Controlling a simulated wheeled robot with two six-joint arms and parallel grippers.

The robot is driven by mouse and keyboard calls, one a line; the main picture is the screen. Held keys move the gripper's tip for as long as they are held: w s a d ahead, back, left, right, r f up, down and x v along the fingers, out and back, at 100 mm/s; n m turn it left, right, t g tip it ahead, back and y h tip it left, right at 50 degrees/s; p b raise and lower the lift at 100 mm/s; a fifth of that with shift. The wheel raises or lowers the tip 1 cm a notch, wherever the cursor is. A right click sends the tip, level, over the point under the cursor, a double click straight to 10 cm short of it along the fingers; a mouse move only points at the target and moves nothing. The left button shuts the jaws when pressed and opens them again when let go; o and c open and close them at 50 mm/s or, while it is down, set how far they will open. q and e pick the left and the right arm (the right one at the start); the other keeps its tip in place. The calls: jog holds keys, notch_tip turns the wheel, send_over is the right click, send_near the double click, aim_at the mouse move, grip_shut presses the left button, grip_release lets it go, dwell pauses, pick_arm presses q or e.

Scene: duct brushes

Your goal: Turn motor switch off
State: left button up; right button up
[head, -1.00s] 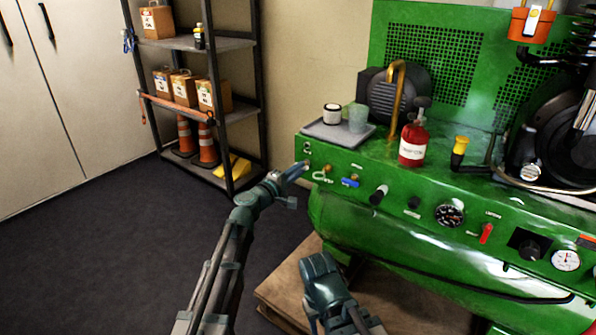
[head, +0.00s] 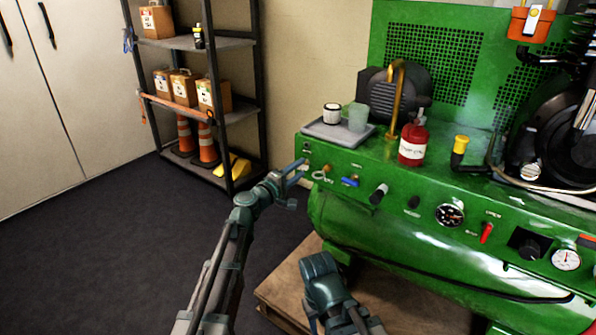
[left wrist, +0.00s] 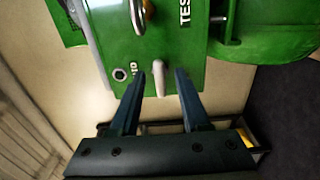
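A green machine (head: 330,190) carries a front control panel at the right of the head view. My left gripper (head: 301,171) is at the panel's left end. In the left wrist view my left gripper (left wrist: 160,97) is open, with a pale metal toggle lever (left wrist: 158,76) between its fingertips; I cannot tell whether they touch it. A round socket-like fitting (left wrist: 119,74) and a small "10"-like mark sit beside the lever. I cannot read which control is the motor switch. My right gripper (head: 320,275) is low in front of the machine; its fingers are not clear.
The panel also has a blue-handled valve (head: 350,182), black knobs, a gauge (head: 450,214) and a red lever (head: 487,232). On top stand a tray (head: 325,134) and a red canister (head: 413,145). A shelf rack (head: 215,105) stands behind left. The floor at left is clear.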

pick_arm(q)
jog(key=v, duration=1.3)
jog(key=shift+s+a, duration=0.25)
jog(key=shift+s, duration=0.1)
